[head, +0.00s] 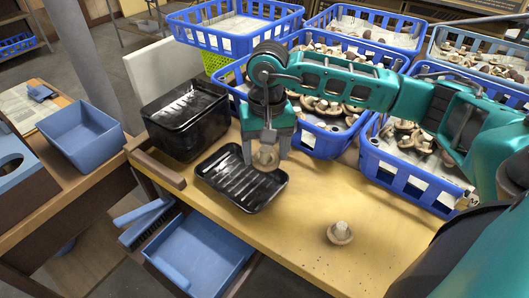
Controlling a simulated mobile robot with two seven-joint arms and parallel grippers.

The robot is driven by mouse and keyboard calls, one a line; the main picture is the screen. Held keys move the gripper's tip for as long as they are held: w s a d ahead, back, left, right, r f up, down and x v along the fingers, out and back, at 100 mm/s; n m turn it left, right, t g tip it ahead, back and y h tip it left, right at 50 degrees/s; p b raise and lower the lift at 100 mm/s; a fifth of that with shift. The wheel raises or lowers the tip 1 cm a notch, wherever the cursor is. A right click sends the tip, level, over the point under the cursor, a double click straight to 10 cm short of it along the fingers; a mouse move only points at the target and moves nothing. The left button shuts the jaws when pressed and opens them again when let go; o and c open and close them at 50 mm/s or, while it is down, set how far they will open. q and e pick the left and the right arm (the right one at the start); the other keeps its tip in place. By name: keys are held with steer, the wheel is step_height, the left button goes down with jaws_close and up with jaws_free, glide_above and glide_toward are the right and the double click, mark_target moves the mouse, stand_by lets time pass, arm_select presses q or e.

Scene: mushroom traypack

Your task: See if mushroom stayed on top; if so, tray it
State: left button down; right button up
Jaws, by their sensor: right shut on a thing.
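My right gripper (265,160) is shut on a pale brown mushroom (266,157). It holds the mushroom at the right part of a black ribbed tray (233,192) on the wooden table; whether the mushroom touches the tray I cannot tell. Another mushroom (340,233) rests alone on the table to the right of the tray, its stem pointing up. The rest of the black tray that shows is empty. My left gripper is not in view.
A stack of black trays (187,120) stands behind the tray. Blue crates (405,180) with many mushrooms line the table's far side. A blue bin (82,135) is on the left bench. An open drawer with a blue liner (202,250) is below.

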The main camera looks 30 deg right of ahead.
steer(key=shift+f+b, duration=1.8)
steer(key=shift+f, duration=1.45)
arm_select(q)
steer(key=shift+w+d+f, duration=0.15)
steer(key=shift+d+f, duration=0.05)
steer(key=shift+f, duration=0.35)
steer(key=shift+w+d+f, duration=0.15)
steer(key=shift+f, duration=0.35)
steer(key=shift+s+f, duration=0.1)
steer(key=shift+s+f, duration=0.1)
arm_select(e)
steer(key=o, duration=0.8)
steer(key=shift+o, duration=0.2)
arm_select(q)
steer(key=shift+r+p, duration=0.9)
steer(key=shift+p, duration=0.05)
arm_select(e)
step_height(320, 180, up, 13)
steer(key=shift+d, duration=0.1)
steer(key=shift+s, duration=0.1)
